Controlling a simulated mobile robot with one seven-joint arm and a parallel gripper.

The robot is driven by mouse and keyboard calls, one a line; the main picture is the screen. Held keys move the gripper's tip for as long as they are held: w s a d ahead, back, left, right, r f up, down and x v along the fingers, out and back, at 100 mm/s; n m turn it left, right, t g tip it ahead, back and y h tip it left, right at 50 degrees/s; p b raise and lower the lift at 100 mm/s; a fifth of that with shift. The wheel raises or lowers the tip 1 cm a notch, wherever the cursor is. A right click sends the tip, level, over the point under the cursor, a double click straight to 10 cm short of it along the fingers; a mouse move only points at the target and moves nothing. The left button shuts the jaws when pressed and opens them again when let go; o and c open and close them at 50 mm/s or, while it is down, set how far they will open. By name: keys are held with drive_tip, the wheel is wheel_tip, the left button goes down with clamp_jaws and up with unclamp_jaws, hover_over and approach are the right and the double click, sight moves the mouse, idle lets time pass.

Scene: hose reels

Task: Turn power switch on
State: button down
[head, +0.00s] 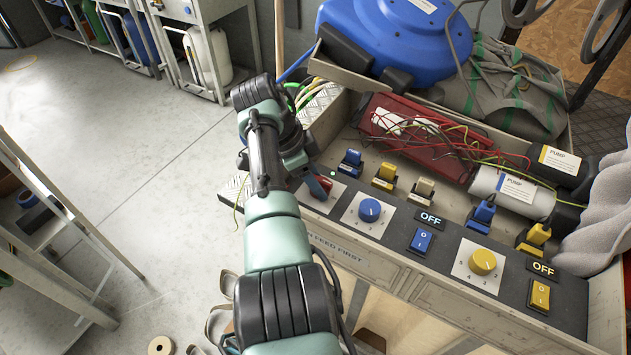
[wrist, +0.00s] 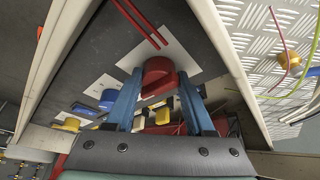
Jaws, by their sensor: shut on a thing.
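A red knob (wrist: 158,72) sits on a white plate on the dark control panel (head: 395,238). My gripper (wrist: 157,82) has its two blue fingers on either side of this knob and is shut on it. In the head view the gripper (head: 319,184) reaches the panel's left end, and the red knob (head: 324,182) shows only in part beside the fingers. To its right are a blue dial (head: 369,210), a blue rocker switch (head: 421,242) under an OFF label, a yellow dial (head: 482,262) and a yellow rocker switch (head: 540,296) under another OFF label.
Behind the panel stand several blue, yellow and beige connectors, including a blue one (head: 351,160). A red wired box (head: 405,125), grey pump cylinders (head: 510,190) and a blue hose reel (head: 395,35) lie behind. The floor (head: 110,150) at left is open.

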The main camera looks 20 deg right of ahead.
drive_tip(key=shift+s+d+f, duration=0.1)
drive_tip(key=shift+s+d, duration=0.05)
drive_tip(key=shift+c, duration=1.5)
unclamp_jaws()
drive_tip(key=shift+a+r, duration=0.2)
drive_tip(key=shift+r, duration=0.2)
drive_tip(key=p+v, duration=0.1)
drive_tip(key=v, duration=1.1)
drive_tip(key=shift+p, duration=0.4)
drive_tip(key=shift+r, duration=0.1)
